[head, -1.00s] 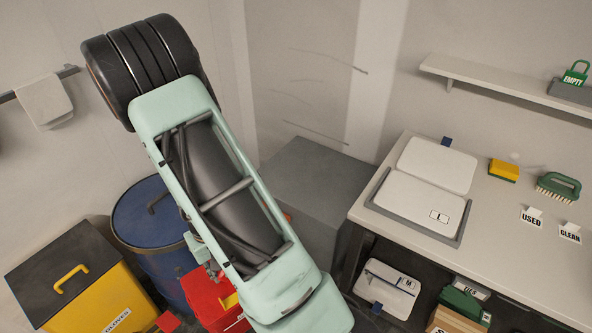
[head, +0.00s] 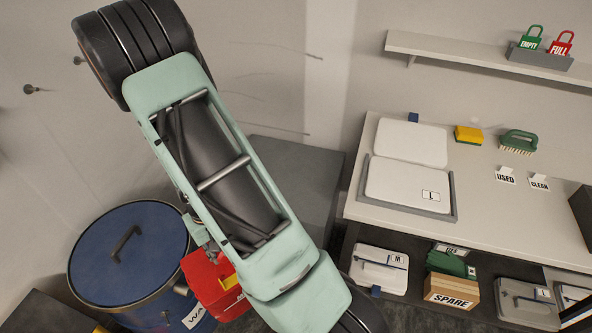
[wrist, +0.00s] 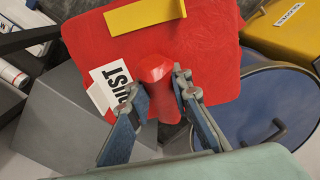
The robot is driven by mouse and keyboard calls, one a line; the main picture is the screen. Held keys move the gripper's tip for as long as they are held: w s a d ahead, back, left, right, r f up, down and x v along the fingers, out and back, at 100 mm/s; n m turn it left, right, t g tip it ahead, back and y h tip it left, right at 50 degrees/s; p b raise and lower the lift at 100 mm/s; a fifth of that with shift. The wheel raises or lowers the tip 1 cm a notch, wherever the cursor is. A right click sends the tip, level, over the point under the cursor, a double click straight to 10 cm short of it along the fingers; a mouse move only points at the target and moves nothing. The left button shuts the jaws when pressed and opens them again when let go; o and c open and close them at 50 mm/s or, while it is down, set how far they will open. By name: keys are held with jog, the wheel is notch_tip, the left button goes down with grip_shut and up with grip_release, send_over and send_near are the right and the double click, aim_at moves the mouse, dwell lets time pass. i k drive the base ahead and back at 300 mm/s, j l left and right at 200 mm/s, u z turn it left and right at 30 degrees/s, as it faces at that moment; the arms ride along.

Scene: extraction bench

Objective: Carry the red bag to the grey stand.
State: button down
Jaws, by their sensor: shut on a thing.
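The red bag (head: 212,283) hangs below my arm in the head view, partly hidden by the arm. In the wrist view the red bag (wrist: 215,50) fills the upper middle, with a yellow strip and a white "DUST" label. My gripper (wrist: 160,95) is shut on the bag's gathered red neck, one finger on each side.
A blue lidded drum (head: 100,250) stands left of the bag. A bench (head: 490,225) with white panels, a yellow sponge (head: 468,135) and a green brush (head: 518,142) is right of the stand. Cases and a "SPARE" box (head: 452,292) sit beneath it. A yellow bin (wrist: 290,30) shows in the wrist view.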

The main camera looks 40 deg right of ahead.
aim_at(291, 185)
jog(key=i+j+z, duration=0.1)
jog(key=z, duration=0.35)
jog(key=i+j+z, duration=0.2)
jog(key=z, duration=0.25)
jog(key=i+j+z, duration=0.1)
jog(key=z, duration=0.4)
jog(key=j, duration=0.1)
